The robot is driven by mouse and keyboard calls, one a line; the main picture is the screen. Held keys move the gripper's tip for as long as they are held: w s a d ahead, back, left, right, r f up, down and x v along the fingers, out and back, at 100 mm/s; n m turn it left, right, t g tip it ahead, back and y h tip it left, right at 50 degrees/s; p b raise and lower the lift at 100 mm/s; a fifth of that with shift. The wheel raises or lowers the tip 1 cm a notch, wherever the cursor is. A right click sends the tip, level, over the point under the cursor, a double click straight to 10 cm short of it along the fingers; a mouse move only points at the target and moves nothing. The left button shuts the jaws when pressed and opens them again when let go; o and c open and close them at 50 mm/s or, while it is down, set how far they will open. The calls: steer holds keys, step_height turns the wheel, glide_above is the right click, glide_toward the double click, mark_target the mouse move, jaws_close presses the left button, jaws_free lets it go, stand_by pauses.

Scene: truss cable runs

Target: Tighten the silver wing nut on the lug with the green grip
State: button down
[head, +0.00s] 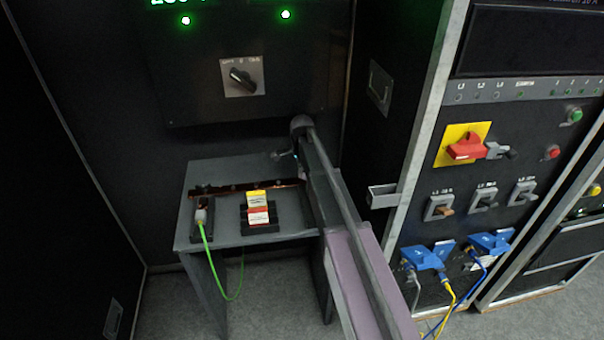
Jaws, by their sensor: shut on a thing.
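A copper bar (245,187) with several small studs runs along the back of a grey bench (282,212). A green cable (218,279) hangs from a pale grip or plug (201,215) in a black holder at the bench's left. I cannot make out a green grip on a lug or a silver wing nut. My arm crosses the bench's right side, and its wrist is over the bar's right end.
A black stand with yellow and red-and-white blocks (258,210) sits mid-bench. Behind is a dark panel with a rotary switch (241,77).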

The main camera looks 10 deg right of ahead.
steer(key=shift+w+m, duration=0.1)
steer(key=shift+m, duration=1)
steer(key=c, duration=0.8)
jaws_free()
steer(key=shift+o, duration=0.2)
steer(key=shift+n, duration=0.3)
